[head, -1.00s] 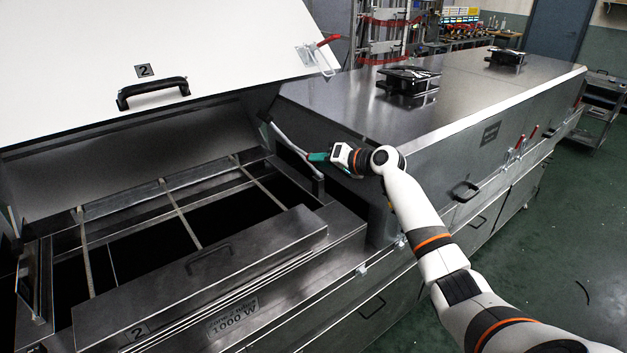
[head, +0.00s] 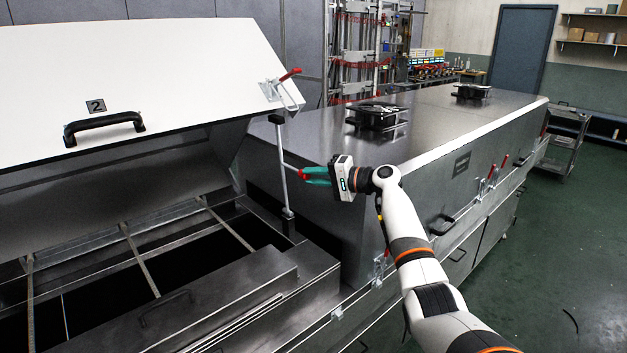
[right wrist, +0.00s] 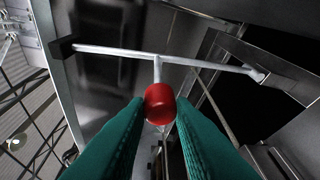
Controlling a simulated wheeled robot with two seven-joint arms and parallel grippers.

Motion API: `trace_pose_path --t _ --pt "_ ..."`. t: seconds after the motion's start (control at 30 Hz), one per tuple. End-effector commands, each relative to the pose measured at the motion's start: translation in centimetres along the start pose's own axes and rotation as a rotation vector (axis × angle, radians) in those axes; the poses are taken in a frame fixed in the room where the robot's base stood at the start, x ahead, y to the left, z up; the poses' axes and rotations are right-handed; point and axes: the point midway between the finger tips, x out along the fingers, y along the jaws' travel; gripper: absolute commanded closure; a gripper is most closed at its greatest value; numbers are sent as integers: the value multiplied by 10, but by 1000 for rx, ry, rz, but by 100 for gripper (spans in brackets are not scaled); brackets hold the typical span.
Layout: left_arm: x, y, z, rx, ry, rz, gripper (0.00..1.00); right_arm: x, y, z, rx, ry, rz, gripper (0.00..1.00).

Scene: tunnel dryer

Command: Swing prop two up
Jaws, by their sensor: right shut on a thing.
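Prop two (head: 283,185) is a thin pale rod standing nearly upright at the near right corner of the open chamber. It has a black pad (head: 276,119) on top and a foot on the chamber rim. A short side arm ends in a red knob (head: 303,174). My right gripper (head: 309,175), with green fingers, is shut on the red knob, which also shows in the right wrist view (right wrist: 160,103). The white lid marked 2 (head: 190,60) is raised; the pad is just below its right corner, and I cannot tell whether they touch. My left gripper is out of view.
The open chamber has crossbars (head: 140,260) over a dark inside. A closed dryer section (head: 420,115) stands to the right, with black devices (head: 376,116) on top. The lid has a black handle (head: 104,128) and a red-handled clamp (head: 290,75).

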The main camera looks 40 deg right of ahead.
Motion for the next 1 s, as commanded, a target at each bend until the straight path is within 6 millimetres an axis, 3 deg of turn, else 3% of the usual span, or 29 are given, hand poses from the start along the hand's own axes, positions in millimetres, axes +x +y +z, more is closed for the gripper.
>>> trace_pose_path --t 0.33,0.37,0.5,0.8,1.0 --pt "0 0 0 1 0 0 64 0 0 1 2 -3 2 100" --pt "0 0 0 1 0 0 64 0 0 1 2 -3 2 76" --pt "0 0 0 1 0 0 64 0 0 0 2 -2 2 56" --pt "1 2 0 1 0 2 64 -2 -1 0 2 -1 1 56" --pt "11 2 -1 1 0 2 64 -27 -4 0 -1 -3 -1 56"
